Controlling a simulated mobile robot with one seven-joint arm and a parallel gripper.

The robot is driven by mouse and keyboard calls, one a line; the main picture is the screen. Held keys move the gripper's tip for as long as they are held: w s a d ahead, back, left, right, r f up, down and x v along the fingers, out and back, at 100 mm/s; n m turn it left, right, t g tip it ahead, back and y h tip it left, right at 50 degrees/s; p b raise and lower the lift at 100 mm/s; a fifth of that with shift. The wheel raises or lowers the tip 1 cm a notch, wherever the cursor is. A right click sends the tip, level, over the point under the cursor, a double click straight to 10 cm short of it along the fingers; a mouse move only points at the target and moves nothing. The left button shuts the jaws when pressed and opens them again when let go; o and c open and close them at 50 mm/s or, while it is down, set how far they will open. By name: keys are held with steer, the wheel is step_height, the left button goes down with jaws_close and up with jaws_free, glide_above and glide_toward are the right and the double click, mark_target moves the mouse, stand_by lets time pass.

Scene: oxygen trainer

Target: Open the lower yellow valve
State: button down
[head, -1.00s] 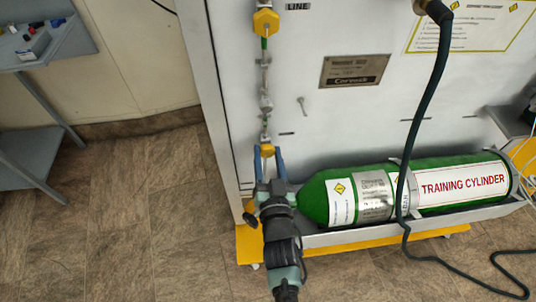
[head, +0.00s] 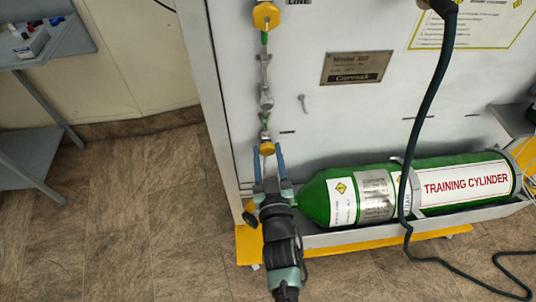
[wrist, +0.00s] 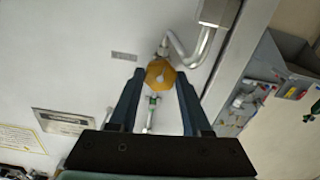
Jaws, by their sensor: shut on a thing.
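The lower yellow valve (head: 266,148) is on the thin pipe line at the panel's left side. It shows as a yellow knob in the wrist view (wrist: 159,76). My gripper (head: 267,152) reaches up to it from below, with one blue finger on each side. In the wrist view my gripper (wrist: 160,74) has its fingertips at the knob's left and right edges, shut on it. The upper yellow valve (head: 266,16) is higher on the same line, apart from my gripper.
A green training cylinder (head: 450,183) lies in a tray right of my arm. A dark hose (head: 426,100) hangs in front of the panel (head: 340,125). A grey cart (head: 60,45) stands at the left. The floor (head: 130,220) between cart and panel is clear.

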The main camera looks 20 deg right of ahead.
steer(key=shift+n, duration=1)
steer(key=shift+c, duration=1.8)
jaws_free()
steer(key=v, duration=1.3)
